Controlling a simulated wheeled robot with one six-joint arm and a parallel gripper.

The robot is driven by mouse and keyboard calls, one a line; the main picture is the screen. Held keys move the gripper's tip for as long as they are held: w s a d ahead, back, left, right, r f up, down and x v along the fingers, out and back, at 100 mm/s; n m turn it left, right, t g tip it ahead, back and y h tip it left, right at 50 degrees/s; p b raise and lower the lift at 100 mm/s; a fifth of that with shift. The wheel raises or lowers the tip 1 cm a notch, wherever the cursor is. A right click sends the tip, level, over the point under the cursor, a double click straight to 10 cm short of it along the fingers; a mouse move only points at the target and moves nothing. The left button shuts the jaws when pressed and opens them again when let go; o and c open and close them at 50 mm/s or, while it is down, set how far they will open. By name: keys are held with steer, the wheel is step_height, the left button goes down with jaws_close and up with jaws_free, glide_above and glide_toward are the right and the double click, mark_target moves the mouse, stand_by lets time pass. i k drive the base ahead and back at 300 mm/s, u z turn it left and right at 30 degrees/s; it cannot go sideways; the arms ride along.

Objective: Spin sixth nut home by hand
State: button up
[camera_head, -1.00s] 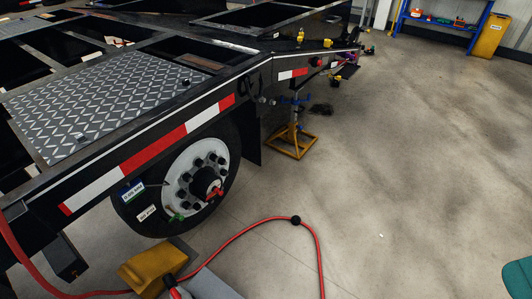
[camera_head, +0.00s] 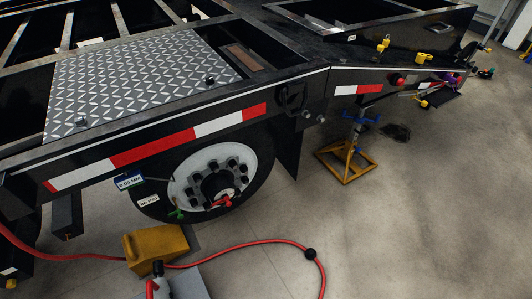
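The trailer wheel (camera_head: 262,178) stands under the black side rail, with a white rim face (camera_head: 181,183) around a dark hub. Several dark nuts (camera_head: 186,169) sit in a ring around the hub; I cannot tell which is the sixth or how far any is threaded. A red piece (camera_head: 222,201) sits at the hub's lower front, and a green piece (camera_head: 177,214) is at the rim's lower left. My gripper is not in view.
A yellow chock (camera_head: 155,243) is on the floor before the wheel. A red hose (camera_head: 240,247) loops past it, near a red and grey tool (camera_head: 155,285) at the bottom edge. A yellow jack stand (camera_head: 346,163) is right of the wheel.

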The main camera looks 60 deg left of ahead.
mark_target(232, 162)
steer(key=u, duration=0.05)
steer(key=i, duration=0.85)
steer(key=u, duration=3.1)
